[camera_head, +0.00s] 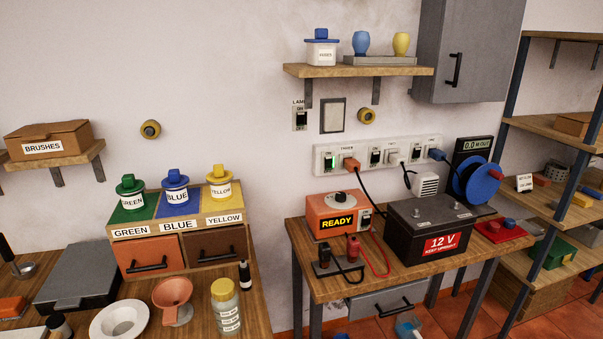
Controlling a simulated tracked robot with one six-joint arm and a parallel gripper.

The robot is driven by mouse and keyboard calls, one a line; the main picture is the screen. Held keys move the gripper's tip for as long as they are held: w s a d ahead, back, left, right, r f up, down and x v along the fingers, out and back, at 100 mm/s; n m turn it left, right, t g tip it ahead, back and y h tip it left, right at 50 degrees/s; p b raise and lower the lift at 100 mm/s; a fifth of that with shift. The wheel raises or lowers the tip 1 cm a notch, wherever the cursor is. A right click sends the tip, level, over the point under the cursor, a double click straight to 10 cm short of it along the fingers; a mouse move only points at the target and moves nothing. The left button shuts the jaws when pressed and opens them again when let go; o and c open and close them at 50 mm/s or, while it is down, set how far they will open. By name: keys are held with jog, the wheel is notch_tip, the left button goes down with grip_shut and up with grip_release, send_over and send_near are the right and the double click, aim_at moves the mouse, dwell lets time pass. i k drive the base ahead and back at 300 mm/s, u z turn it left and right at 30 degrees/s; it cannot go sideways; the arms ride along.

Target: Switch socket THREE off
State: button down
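A white socket strip (405,147) is fixed to the wall above the right-hand table. It has three sockets, each with a rocker switch on its left. The left switch (330,161) shows a green light and stands beside an orange plug (352,164). The label above that plug is small and seems to read THREE, but I cannot be sure. The middle switch (375,157) is dark, beside a pale plug (393,157). The right switch (418,154) is dark, beside a blue plug (437,155). The other labels are too small to read. My gripper is not in view.
Below the strip, the table holds an orange READY unit (338,212), a black 12 V battery (432,230) and a blue cable reel (476,180). Cables hang from the plugs. A LAMP switch (300,117) is on the wall at upper left. A shelf (358,70) juts out above.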

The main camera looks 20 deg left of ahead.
aim_at(329, 165)
jog(key=u, duration=1.6)
jog(key=i, duration=1)
